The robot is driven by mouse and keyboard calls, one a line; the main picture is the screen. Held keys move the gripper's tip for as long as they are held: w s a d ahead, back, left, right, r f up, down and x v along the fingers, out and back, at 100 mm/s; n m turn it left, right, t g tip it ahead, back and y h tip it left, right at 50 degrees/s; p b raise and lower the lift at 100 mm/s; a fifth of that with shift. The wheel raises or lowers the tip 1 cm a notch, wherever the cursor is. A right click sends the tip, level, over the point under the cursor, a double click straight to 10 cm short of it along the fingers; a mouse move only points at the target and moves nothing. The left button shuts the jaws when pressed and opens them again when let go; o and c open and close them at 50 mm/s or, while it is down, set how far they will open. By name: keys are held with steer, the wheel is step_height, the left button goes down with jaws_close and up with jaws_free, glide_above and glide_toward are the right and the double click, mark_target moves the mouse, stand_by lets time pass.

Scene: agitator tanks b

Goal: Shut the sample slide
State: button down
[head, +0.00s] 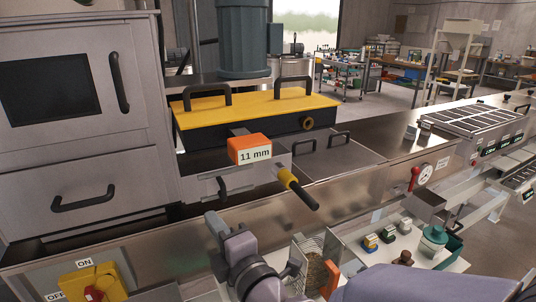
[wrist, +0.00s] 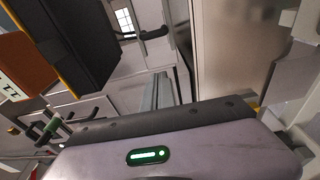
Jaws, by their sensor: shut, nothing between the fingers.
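What looks like the sample slide is a metal box-like part (head: 240,178) sticking out in front of the yellow-topped housing. An orange block marked "11 mm" (head: 250,149) sits at its top, and a black handle (head: 222,188) is on its front. A yellow grip with a black end (head: 297,188) juts out at its right. My gripper (head: 213,222) is shut and empty, just below and in front of the black handle, apart from it. In the wrist view, the grey fingers (wrist: 160,92) point towards a dark handle (wrist: 155,33); the orange block (wrist: 24,68) is at upper left.
A steel ledge (head: 390,160) runs along the front. A cabinet with a drawer (head: 83,197) stands at left. A yellow on/off switch (head: 95,284) is at lower left. A red dial handle (head: 415,178) is at right, above a tray with small containers (head: 433,240).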

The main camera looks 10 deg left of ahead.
mark_target(209, 187)
steer(key=w+p, duration=0.2)
steer(key=w+a+p, duration=0.1)
steer(key=w+p, duration=0.1)
steer(key=w, duration=0.1)
steer(key=w+p, duration=0.2)
steer(key=p, duration=0.1)
steer(key=shift+w+a+f, duration=0.1)
steer(key=shift+w+a, duration=0.05)
steer(key=shift+w, duration=0.15)
